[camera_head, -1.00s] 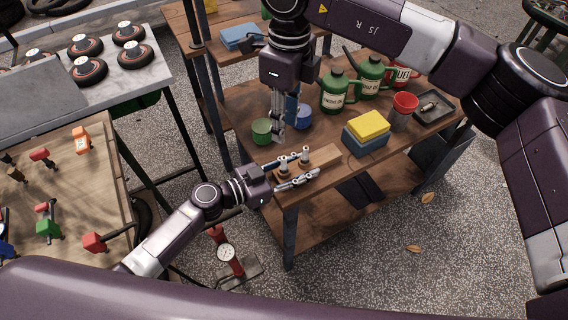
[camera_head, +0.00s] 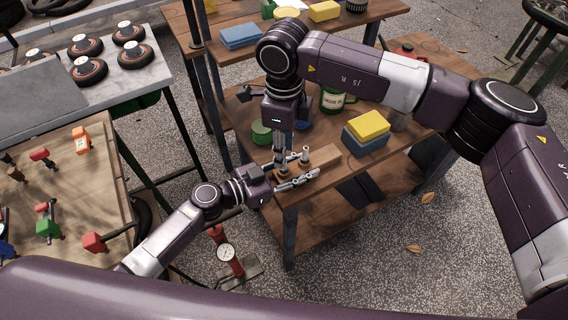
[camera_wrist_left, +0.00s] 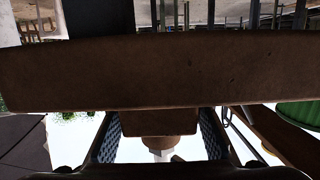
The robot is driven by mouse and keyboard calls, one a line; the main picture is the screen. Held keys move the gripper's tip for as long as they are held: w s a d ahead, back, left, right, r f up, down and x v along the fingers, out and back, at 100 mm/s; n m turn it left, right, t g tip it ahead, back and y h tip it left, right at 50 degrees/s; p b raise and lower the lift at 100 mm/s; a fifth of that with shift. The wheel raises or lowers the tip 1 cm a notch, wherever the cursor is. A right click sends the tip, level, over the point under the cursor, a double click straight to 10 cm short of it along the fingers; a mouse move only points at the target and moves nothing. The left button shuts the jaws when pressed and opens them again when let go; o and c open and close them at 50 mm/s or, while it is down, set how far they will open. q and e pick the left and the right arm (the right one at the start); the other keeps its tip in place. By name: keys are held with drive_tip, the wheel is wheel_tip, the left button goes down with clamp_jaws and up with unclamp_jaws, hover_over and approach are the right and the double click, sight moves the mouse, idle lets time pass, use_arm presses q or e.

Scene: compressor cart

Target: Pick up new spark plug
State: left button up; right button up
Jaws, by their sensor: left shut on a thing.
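Two pale spark plugs stand upright in a wooden block (camera_head: 325,158) at the front of the brown table. One plug (camera_head: 305,156) shows clearly. The other plug (camera_head: 283,172) is mostly hidden behind my right gripper. I cannot tell which is new. My left gripper (camera_head: 284,176) is shut on the near left end of the block. In the left wrist view the block (camera_wrist_left: 160,72) spans across, with its narrower end between the fingers. My right gripper (camera_head: 281,158) points down at the left plug. Its fingers overlap the plug, so its opening is unclear.
A yellow sponge (camera_head: 369,125) on a blue one sits right of the block. A green cup (camera_head: 261,132) and a green can (camera_head: 332,100) stand behind. My right arm covers much of the table's back. A workbench (camera_head: 70,190) lies to the left.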

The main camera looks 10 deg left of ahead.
wheel_tip(320, 180, down, 3)
drive_tip(key=shift+r, duration=0.1)
clamp_jaws()
idle(0.3)
wheel_tip(320, 180, up, 10)
use_arm(q)
drive_tip(key=o, duration=1.3)
